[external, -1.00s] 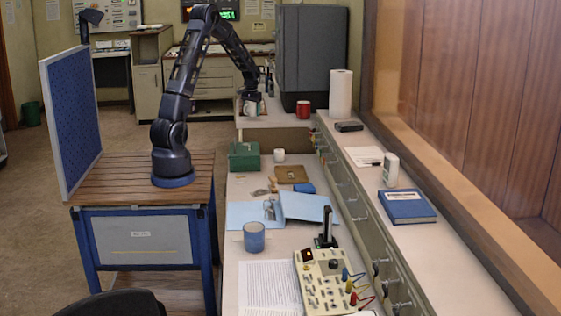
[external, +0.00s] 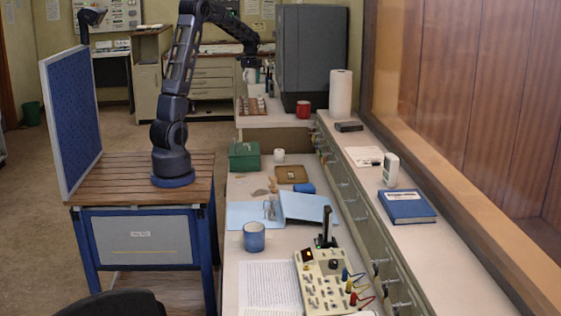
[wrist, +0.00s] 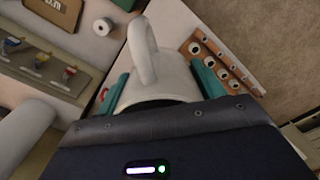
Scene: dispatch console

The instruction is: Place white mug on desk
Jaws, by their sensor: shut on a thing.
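The white mug (wrist: 165,80) sits between the two teal fingers of my gripper (wrist: 162,88) in the wrist view, with its handle pointing up the picture. My gripper is shut on the mug. In the external view the mug (external: 251,76) hangs small below my gripper (external: 250,68), above the far end of the desk (external: 285,121), apart from the surface. The mug's lower side is partly hidden by the gripper body in the wrist view.
A wooden rack with round holes (wrist: 222,62) lies close to the mug; it also shows in the external view (external: 248,106). A large grey cabinet (external: 312,55), red mug (external: 303,109) and paper roll (external: 341,93) stand to the right.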

